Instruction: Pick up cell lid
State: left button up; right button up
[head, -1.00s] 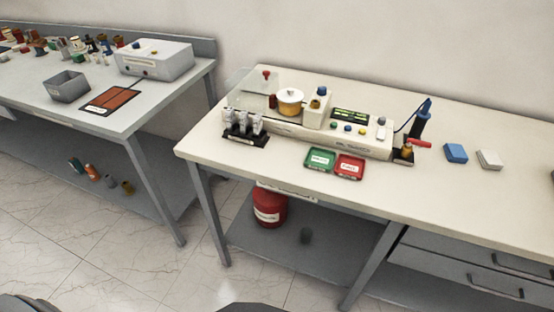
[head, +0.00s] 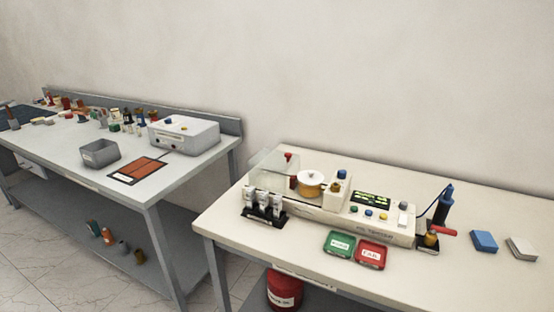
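In the head view, a white device (head: 375,224) stands on the right-hand bench. At its left end is a round cell with an amber body and a white lid (head: 311,177) with a small knob on top. The lid sits on the cell. A clear cover (head: 270,168) stands beside the cell on its left, with a red-topped part near it. Neither of my grippers is in view.
A rack of small vials (head: 264,210) stands at the bench's front left. Green (head: 339,244) and red (head: 372,254) trays lie in front of the device. Blue (head: 484,241) and white (head: 521,248) blocks lie right. Another bench (head: 75,150) holds a grey bin (head: 100,153).

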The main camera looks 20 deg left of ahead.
aim_at(308, 178)
jog(key=z, duration=3.05)
jog(key=k, duration=2.7)
jog(key=u, duration=1.1)
